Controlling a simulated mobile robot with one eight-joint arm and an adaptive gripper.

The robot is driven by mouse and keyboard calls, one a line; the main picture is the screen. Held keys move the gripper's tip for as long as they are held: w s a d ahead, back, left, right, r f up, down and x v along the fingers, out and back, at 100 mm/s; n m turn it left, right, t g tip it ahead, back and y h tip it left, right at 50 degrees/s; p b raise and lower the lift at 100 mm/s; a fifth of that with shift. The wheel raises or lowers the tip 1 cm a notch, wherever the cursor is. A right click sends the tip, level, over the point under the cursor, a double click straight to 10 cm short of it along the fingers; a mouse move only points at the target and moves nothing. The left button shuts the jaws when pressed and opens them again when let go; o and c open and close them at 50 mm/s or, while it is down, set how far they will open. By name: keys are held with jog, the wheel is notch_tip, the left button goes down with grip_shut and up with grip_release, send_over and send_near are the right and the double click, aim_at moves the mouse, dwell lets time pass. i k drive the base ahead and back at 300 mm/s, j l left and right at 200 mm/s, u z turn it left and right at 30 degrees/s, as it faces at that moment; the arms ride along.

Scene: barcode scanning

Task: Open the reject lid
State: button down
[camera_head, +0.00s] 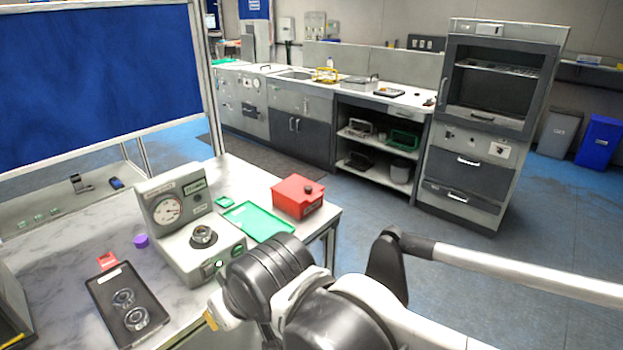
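A red box (298,201) stands at the right end of the marble-topped table. Its red lid (299,187) lies flat on top, closed, with a small dark knob. A pale label is on the box's front side. My arm crosses the lower middle of the view, in front of the table and nearer than the red box. A small pale and yellowish end piece (213,313), which may be part of my gripper, shows left of the dark wrist. It is apart from the red box. The fingers are hidden, so their opening cannot be seen.
A grey gauge device (180,222) stands left of the box. A green tray (258,221) lies between them. A black tray (118,312) with two metal rings, a red piece (107,260) and a purple cap (141,241) lie further left. A blue panel (95,80) stands behind.

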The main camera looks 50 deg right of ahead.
aim_at(299, 189)
jog(key=z, duration=1.15)
